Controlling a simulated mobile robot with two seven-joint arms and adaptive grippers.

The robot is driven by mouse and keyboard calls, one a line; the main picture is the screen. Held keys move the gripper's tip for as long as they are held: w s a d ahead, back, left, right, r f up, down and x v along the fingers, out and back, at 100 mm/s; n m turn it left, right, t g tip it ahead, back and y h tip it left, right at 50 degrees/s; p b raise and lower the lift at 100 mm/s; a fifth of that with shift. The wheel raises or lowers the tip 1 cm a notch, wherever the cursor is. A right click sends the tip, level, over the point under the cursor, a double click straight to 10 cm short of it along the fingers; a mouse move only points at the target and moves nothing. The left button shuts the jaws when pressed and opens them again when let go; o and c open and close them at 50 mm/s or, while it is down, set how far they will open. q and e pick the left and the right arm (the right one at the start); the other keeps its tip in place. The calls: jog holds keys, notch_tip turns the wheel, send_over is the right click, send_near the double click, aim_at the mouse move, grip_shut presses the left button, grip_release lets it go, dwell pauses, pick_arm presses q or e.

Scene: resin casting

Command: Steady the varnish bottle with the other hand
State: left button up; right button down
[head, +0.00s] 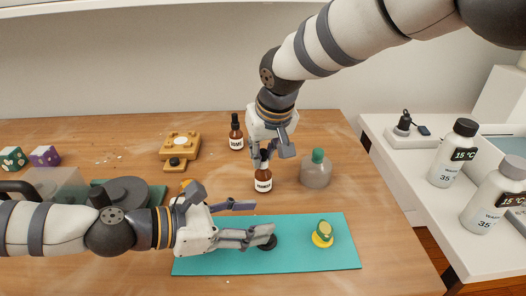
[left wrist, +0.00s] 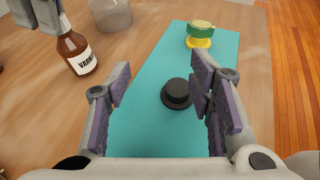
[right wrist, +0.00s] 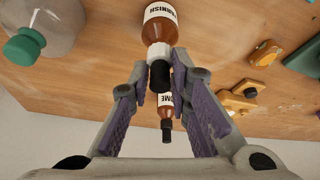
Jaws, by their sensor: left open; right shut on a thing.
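The varnish bottle (head: 263,181) is small and brown with a white label and a black cap. It stands upright on the wooden table behind the teal mat. My right gripper (head: 265,152) comes down from above and is shut on the bottle's black cap (right wrist: 159,76). In the left wrist view the bottle (left wrist: 74,48) is at the upper left. My left gripper (head: 262,218) is open and empty, low over the mat and in front of the bottle, apart from it. A small black round piece (left wrist: 177,92) lies on the mat between and beyond its fingers.
The teal mat (head: 205,262) also holds a green-and-yellow piece (head: 322,234). A clear jar with a green cap (head: 316,170) stands right of the bottle. A brown dropper bottle (head: 236,134) stands behind it, a yellow device (head: 180,146) to the left. White bottles (head: 455,152) stand on the right counter.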

aim_at(257, 181)
pick_arm(q)
jog(key=w+a+n+t, duration=0.1)
jog(key=w, duration=0.1)
jog(key=w+a+n+t, duration=0.1)
jog(key=w+a, duration=0.1)
jog(key=w+a+n+t+y, duration=0.1)
jog(key=w+a, duration=0.1)
jog(key=w, duration=0.1)
jog(key=shift+r, duration=0.35)
jog(key=shift+w+t, duration=0.3)
jog(key=shift+w, duration=0.1)
jog(key=x, duration=0.9)
jog(key=shift+w+d+f, duration=0.1)
jog(key=shift+w+f, duration=0.05)
jog(key=shift+f, duration=0.05)
jog(key=c, duration=0.9)
jog(key=shift+c, duration=0.2)
grip_shut()
jog(key=shift+f, duration=0.25)
